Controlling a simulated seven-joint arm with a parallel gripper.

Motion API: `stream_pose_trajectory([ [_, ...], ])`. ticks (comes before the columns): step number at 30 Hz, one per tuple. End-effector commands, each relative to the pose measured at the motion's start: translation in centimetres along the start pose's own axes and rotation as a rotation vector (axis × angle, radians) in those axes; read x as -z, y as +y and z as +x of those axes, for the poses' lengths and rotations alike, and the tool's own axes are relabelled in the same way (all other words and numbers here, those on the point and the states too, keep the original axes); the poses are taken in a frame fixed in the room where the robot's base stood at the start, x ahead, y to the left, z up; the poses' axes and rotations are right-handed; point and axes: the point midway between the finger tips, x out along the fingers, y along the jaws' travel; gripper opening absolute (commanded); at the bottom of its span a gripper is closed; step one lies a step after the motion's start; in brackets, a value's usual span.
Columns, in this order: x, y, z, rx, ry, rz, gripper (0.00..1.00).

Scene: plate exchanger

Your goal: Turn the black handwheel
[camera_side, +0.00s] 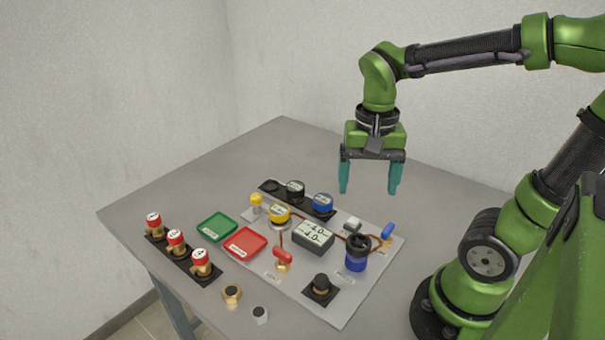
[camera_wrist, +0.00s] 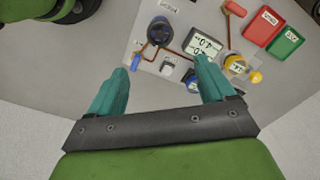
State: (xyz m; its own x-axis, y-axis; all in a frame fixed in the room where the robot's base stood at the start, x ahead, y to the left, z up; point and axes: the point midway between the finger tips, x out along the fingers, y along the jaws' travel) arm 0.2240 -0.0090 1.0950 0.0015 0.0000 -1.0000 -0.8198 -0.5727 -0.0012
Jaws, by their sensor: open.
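The black handwheel (camera_side: 358,243) sits on top of a blue valve body (camera_side: 356,262) at the right part of the light panel. In the wrist view the handwheel (camera_wrist: 158,27) shows near the top centre, beyond my fingertips. My gripper (camera_side: 368,190) points down with its two teal fingers wide apart and nothing between them. It hangs well above the panel's back right area and does not touch the handwheel. In the wrist view my gripper (camera_wrist: 163,66) is also open and empty.
Green (camera_side: 217,226) and red (camera_side: 245,242) trays lie further left. The table's back is clear.

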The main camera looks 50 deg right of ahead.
Motion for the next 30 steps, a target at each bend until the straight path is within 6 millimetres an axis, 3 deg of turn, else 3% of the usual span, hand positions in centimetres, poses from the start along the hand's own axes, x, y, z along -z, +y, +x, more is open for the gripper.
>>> stream_pose_trajectory([
  [6,0.0,0.0,-2.1,0.0,0.001,-0.001,0.82],
  [18,0.1,-0.1,-2.3,0.003,0.004,-0.019,0.82],
  [24,-0.1,-1.9,-1.6,0.185,0.11,-0.305,0.82],
  [30,-1.8,-3.5,-3.0,0.456,0.338,-0.565,0.82],
])
